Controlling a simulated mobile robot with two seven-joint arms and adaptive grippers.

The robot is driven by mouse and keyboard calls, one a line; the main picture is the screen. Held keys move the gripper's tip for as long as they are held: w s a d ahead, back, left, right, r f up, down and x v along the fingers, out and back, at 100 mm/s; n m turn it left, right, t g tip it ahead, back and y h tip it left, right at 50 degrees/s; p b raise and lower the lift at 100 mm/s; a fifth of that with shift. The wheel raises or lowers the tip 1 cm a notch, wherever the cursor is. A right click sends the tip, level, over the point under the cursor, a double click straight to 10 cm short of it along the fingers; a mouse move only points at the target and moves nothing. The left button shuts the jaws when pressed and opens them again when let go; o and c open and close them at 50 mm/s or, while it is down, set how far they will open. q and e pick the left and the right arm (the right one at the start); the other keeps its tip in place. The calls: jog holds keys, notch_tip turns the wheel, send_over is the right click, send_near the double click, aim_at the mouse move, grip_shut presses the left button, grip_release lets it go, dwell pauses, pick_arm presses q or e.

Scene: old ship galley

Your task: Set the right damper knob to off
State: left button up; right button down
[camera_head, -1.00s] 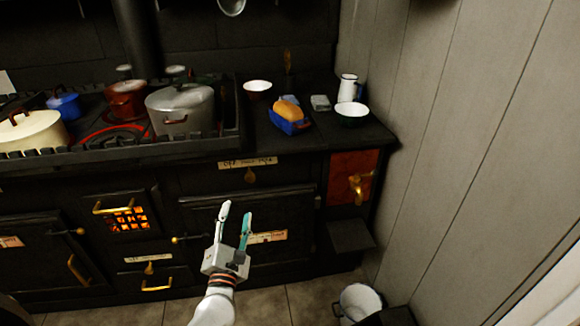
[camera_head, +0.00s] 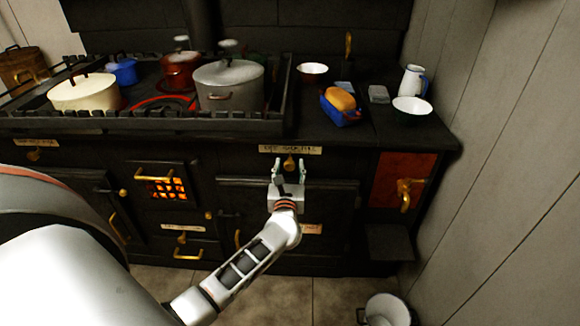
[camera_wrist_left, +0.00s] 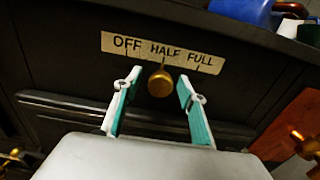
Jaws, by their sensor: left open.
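The right damper knob (camera_head: 289,162) is a small brass knob on the stove's black front, below a cream label (camera_head: 291,149). In the left wrist view the knob (camera_wrist_left: 160,84) hangs under the label (camera_wrist_left: 163,52) reading OFF, HALF, FULL. Its narrow top points up at about HALF. My left gripper (camera_head: 288,169) is open in front of the knob. In the wrist view its teal-padded fingers (camera_wrist_left: 158,92) stand on either side of the knob, with gaps on both sides. I cannot tell how far their tips are from the panel. My right gripper is not in view.
Another brass knob (camera_head: 33,155) sits under a label at the far left. Pots, a blue loaf dish (camera_head: 341,108) and a white bowl (camera_head: 412,108) stand on the stove top. A brass latch (camera_head: 405,192) sticks out at the right. A bucket (camera_head: 386,309) stands on the floor.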

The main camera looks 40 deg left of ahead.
aim_at(270, 157)
pick_arm(q)
jog(key=shift+w+a, duration=0.15)
jog(key=shift+w, duration=0.1)
jog(key=shift+c, duration=0.3)
grip_shut()
jog(key=s+a, duration=0.2)
jog(key=a, duration=0.1)
jog(key=s+a, duration=0.1)
jog(key=a, duration=0.1)
jog(key=shift+s+a+r+p, duration=0.1)
jog(key=shift+s+a+p, duration=0.05)
jog(key=shift+p, duration=0.25)
jog(key=shift+a, duration=0.1)
jog(key=shift+o, duration=0.3)
grip_release()
jog(key=shift+s+a, duration=0.1)
